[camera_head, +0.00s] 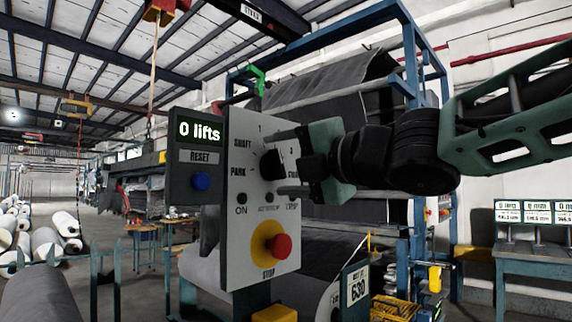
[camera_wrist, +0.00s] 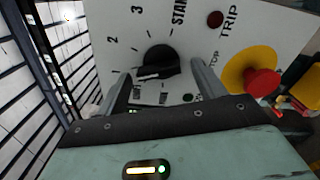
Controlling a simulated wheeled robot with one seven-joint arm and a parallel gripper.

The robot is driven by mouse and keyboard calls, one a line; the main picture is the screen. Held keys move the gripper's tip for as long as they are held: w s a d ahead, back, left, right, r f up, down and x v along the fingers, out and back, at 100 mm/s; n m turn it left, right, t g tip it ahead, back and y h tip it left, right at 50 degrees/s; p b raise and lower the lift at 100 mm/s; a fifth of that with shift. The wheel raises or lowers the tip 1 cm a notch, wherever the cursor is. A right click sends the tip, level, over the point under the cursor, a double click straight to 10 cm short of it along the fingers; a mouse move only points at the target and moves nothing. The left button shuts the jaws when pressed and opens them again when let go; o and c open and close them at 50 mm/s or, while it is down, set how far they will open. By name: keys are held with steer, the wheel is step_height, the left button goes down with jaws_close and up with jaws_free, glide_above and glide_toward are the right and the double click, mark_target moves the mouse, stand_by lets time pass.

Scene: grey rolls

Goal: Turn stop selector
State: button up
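The stop selector is a black round knob (camera_head: 270,163) on a white upright panel (camera_head: 238,215), with marks such as 1, 2, SHAFT and PARK around it. In the wrist view the knob (camera_wrist: 160,62) shows a pale line low on its face; which mark it points at I cannot tell. My gripper (camera_head: 277,162) reaches in from the right, its fingers above and below the knob. In the wrist view my gripper (camera_wrist: 160,72) is open, one finger on each side of the knob, with visible gaps. Contact is not visible.
A red stop button (camera_head: 280,246) on a yellow disc sits below the knob. A display box (camera_head: 197,158) reading "0 lifts", with a blue reset button (camera_head: 201,181), stands left of the panel.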

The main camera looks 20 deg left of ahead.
stand_by(0.3)
steer(key=b+v, duration=0.2)
steer(key=v, duration=1.5)
steer(key=shift+d, duration=0.2)
steer(key=shift+s, duration=0.1)
